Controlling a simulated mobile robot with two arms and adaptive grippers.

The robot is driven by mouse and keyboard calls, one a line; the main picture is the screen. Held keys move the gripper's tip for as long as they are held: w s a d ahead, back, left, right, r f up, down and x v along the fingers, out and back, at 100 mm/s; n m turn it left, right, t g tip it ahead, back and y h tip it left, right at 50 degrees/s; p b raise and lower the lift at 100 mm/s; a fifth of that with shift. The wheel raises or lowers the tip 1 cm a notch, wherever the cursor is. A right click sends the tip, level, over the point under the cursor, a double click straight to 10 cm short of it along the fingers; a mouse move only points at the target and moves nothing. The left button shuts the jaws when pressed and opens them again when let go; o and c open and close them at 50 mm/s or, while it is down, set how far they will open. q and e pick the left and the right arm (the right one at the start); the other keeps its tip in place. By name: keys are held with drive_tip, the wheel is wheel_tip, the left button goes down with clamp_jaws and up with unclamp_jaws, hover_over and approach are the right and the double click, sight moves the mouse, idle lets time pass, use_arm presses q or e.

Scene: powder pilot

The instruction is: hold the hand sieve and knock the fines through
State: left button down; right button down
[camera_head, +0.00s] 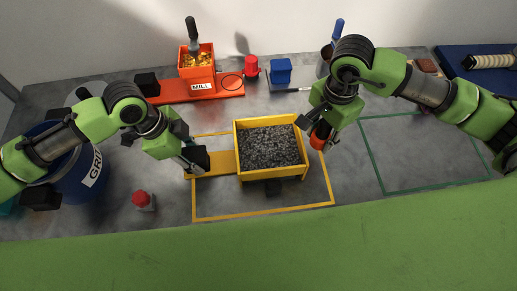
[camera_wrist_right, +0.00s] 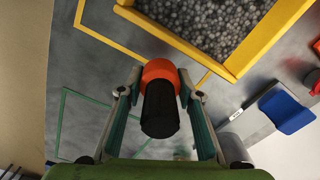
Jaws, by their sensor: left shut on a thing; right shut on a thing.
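The hand sieve is a square yellow frame (camera_head: 272,182) filled with dark grey granules, with a flat yellow handle (camera_head: 217,163) on its left side. My left gripper (camera_head: 194,160) is shut on that handle near its outer end. My right gripper (camera_head: 318,122) is shut on a knocker with an orange head and a black end (camera_head: 321,135), close beside the sieve's right wall. The right wrist view shows the knocker (camera_wrist_right: 160,108) between the fingers and the sieve (camera_wrist_right: 190,45) beyond it. A gap shows between knocker and sieve there. What lies under the granules is hidden.
A yellow outline (camera_head: 262,213) on the grey table surrounds the sieve; a green outline (camera_head: 428,190) at right is mostly empty. A red button (camera_head: 143,200) and a blue bin (camera_head: 82,185) stand at left. The orange mill (camera_head: 197,66) and a blue block (camera_head: 280,71) stand behind.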

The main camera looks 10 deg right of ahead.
sight(326, 125)
drive_tip(key=shift+r, duration=0.1)
drive_tip(key=shift+r, duration=2.45)
drive_tip(key=c, duration=2.1)
unclamp_jaws()
clamp_jaws()
drive_tip(key=shift+w+d+r, duration=0.15)
drive_tip(key=shift+d+r, duration=0.05)
drive_tip(key=shift+r, duration=0.6)
drive_tip(key=shift+d+r, duration=0.15)
drive_tip(key=shift+r, duration=0.4)
drive_tip(key=shift+f, duration=3.95)
